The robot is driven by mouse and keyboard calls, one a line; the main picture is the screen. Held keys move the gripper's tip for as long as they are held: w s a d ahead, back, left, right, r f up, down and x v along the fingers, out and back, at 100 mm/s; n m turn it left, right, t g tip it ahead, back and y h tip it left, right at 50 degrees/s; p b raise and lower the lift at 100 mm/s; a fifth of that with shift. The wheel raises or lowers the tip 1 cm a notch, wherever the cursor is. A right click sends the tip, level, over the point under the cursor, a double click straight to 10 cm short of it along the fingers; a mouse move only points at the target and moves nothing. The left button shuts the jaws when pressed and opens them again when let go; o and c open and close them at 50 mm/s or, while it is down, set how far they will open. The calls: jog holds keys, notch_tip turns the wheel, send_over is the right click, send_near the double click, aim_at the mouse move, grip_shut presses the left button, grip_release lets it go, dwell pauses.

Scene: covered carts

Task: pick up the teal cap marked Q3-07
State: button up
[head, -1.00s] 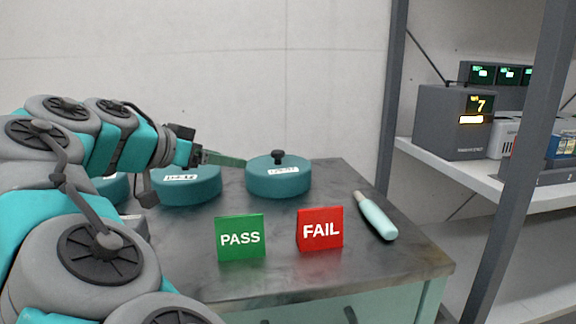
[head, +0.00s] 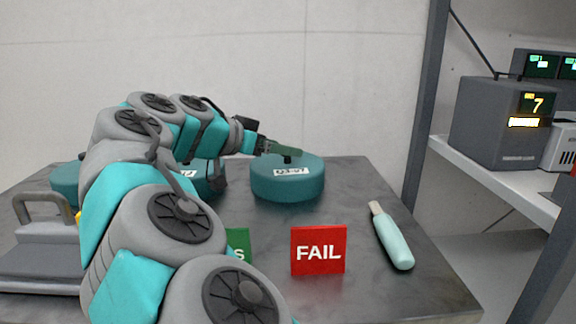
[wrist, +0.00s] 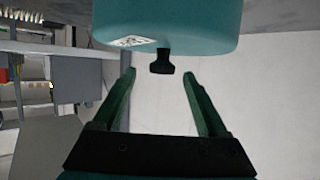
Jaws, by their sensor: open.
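The right-hand teal cap (head: 287,187) stands on the grey cart top, with a black knob on top and a white label that seems to read Q3-07. In the wrist view the same cap (wrist: 205,25) appears upside down at the top, its black knob (wrist: 161,61) hanging into the picture. My gripper (wrist: 159,74) is open and empty; the knob shows between the fingertips, near their ends. In the head view my gripper (head: 290,150) is at the cap's top, by the knob. Whether it touches cannot be told.
A second teal cap (head: 213,178) is mostly hidden behind my arm; a third (head: 64,183) stands farther left. A red FAIL sign (head: 318,250), a partly hidden green PASS sign (head: 239,245) and a pale teal handled tool (head: 393,238) are nearer. A shelf post (head: 428,110) rises at right.

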jog(key=shift+x, duration=1.55)
jog(key=shift+w+a+f, duration=0.1)
grip_shut()
